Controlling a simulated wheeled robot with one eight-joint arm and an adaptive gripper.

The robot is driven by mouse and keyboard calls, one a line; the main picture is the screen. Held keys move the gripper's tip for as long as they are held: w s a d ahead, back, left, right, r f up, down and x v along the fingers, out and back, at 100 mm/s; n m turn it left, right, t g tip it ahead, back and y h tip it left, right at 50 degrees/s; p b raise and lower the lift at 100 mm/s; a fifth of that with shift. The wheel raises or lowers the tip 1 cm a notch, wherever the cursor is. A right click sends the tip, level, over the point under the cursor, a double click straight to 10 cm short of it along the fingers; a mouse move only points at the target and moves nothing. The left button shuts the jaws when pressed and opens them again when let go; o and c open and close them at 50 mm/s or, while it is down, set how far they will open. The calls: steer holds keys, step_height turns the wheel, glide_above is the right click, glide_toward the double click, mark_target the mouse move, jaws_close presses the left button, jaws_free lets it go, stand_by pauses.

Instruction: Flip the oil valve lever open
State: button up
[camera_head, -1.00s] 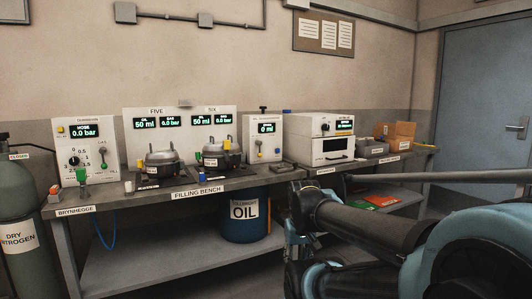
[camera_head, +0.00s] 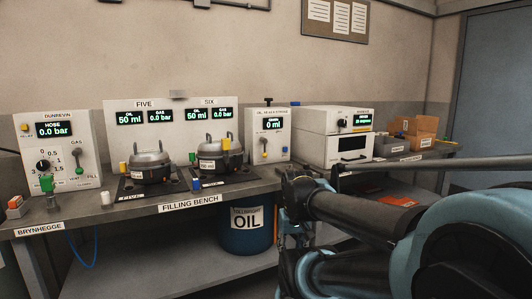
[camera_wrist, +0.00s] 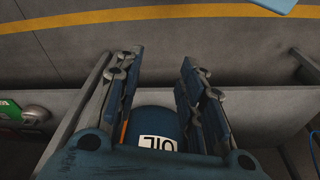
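The white oil dispenser (camera_head: 284,140) stands on the filling bench with a small display on it. On its front is a small lever with a yellow knob (camera_head: 264,154); I cannot tell surely that this is the oil valve lever or how it is set. A blue oil drum (camera_head: 246,238) stands under the bench, and its top also shows in the wrist view (camera_wrist: 155,123). My gripper (camera_wrist: 162,62) is open and empty in the wrist view, pointing down beside the bench, apart from the dispenser. In the head view my arm hides most of it.
The filling bench (camera_head: 140,212) bears two compressors (camera_head: 150,166) (camera_head: 213,158) and a hose panel (camera_head: 58,150) at left. A white oven-like unit (camera_head: 330,135) and cardboard boxes (camera_head: 416,132) stand right of the dispenser. A long bar crosses at right.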

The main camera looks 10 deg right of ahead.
mark_target(266, 154)
steer(key=w+a+r+m+t+y, duration=0.25)
steer(key=w+r+m+y, duration=0.35)
steer(key=w, duration=0.5)
steer(key=w+a+r+m+t+y, duration=0.15)
steer(key=w+a+r+m, duration=0.3)
steer(key=w+m, duration=0.5)
steer(key=w+d+r+m+t, duration=0.2)
steer(key=w+d+m+t, duration=0.1)
steer(key=w+d+m, duration=0.2)
steer(key=w+d+r+m+t+y, duration=0.1)
steer(key=w+d+r+m+t, duration=0.2)
steer(key=w, duration=0.5)
steer(key=w+d+r+m+t, duration=0.3)
steer(key=w+d+m, duration=0.3)
steer(key=w+d, duration=0.1)
steer(key=shift+w+d+r+m+t, duration=0.1)
steer(key=shift+d+m+t, duration=0.25)
steer(key=shift+d, duration=0.1)
steer(key=shift+w, duration=0.15)
steer(key=x, duration=1.7)
steer(key=shift+a, duration=0.2)
